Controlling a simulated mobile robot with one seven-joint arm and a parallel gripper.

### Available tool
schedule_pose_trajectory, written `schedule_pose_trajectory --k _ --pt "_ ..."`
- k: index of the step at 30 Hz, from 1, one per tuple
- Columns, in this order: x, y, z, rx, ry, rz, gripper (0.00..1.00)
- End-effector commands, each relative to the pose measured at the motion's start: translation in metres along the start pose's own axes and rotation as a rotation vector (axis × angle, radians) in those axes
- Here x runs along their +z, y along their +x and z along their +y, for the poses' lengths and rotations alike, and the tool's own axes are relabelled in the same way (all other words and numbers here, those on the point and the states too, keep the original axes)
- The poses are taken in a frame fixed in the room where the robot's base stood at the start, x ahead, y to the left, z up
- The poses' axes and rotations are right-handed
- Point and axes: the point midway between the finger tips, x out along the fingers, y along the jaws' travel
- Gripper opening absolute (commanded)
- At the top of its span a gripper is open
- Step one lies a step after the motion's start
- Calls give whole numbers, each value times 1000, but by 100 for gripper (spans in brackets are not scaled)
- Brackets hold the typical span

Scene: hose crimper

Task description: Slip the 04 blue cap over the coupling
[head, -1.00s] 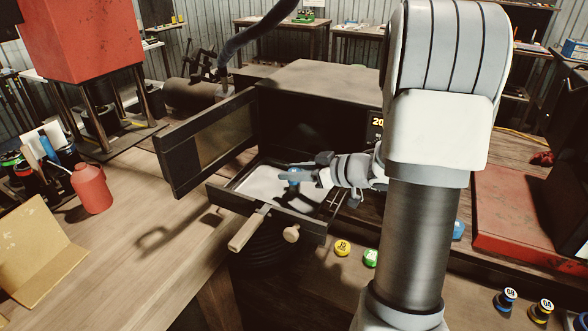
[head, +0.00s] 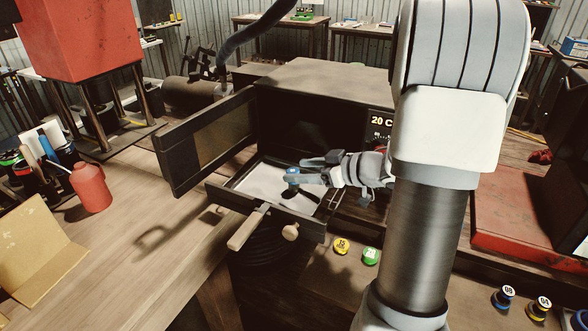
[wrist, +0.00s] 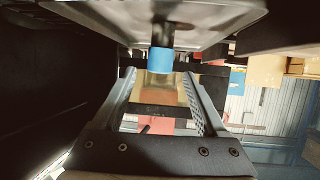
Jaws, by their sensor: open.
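A blue cap (head: 291,173) sits upright on a dark coupling (head: 291,187) standing on the pale floor of the pulled-out drawer (head: 262,180). In the wrist view the blue cap (wrist: 161,60) meets the dark coupling (wrist: 161,35) end to end, in line; how far over it the cap reaches I cannot tell. The cap's number is not readable. My gripper (head: 304,171) is open, its fingers pointing left at the cap from the right. In the wrist view my gripper (wrist: 160,92) has its fingers to either side, with the cap beyond or between their tips.
The dark oven-like box (head: 320,100) stands behind, its door (head: 208,143) swung open to the left. The drawer has a wooden handle (head: 248,228). Yellow (head: 341,246) and green (head: 371,256) caps lie in front. Pieces marked 08 (head: 503,298) and 04 (head: 538,309) stand at right.

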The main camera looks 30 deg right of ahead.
Motion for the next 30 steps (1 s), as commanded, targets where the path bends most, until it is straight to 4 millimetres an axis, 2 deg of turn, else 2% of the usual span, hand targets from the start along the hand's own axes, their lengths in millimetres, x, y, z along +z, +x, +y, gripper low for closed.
schedule_pose_trajectory --k 1,9,15,21,30 --pt "-2 -14 1 5 1 1 75" --pt "-2 -81 1 6 -1 0 75" --pt "-1 -122 0 3 0 0 75" --pt "0 -142 0 1 0 0 75" --pt "0 -146 0 -1 0 0 75"
